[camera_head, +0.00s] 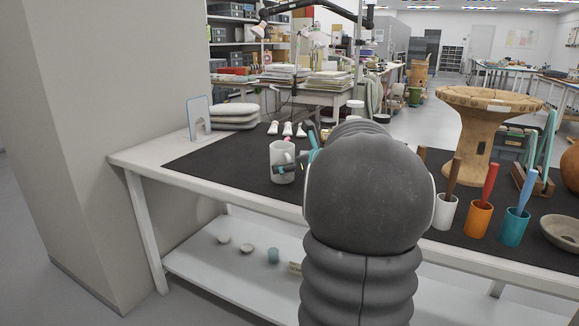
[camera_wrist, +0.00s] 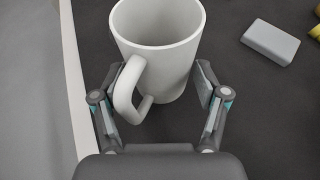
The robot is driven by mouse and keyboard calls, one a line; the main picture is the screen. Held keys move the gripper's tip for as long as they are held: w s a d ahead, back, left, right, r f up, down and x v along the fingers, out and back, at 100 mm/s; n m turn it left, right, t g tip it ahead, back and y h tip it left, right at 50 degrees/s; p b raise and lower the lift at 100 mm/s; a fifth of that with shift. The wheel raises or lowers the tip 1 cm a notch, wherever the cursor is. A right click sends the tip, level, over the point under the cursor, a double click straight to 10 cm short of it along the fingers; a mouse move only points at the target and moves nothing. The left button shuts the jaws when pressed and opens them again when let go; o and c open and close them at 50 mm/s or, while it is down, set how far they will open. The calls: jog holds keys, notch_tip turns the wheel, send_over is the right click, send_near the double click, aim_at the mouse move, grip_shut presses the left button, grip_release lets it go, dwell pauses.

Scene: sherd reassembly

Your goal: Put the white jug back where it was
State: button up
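The white jug (camera_head: 276,156) stands upright at the left part of the black mat, as far as I can see, though its base is partly hidden. In the wrist view the white jug (camera_wrist: 172,55) is between my fingers, its handle toward my palm and slightly left. My gripper (camera_wrist: 160,78) has one finger on each side of the jug, close to its wall. I cannot tell whether the pads press on it. In the head view my dark arm hides much of the middle, and my gripper (camera_head: 290,168) shows only partly, with one finger across the jug.
A grey block (camera_wrist: 271,42) lies right of the jug. Small white pieces (camera_head: 287,129) stand behind it. White (camera_head: 445,213), orange (camera_head: 478,220) and teal (camera_head: 514,229) cups with tools stand right, near a large wooden stand (camera_head: 484,140). Bare mat (camera_head: 215,160) lies left of the jug.

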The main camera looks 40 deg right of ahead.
jog(key=shift+o, duration=0.4)
jog(key=shift+r, duration=0.15)
jog(key=shift+s+r, duration=0.15)
jog(key=shift+s, duration=0.05)
jog(key=v, duration=1.1)
jog(key=shift+s, duration=0.25)
jog(key=shift+r, duration=0.1)
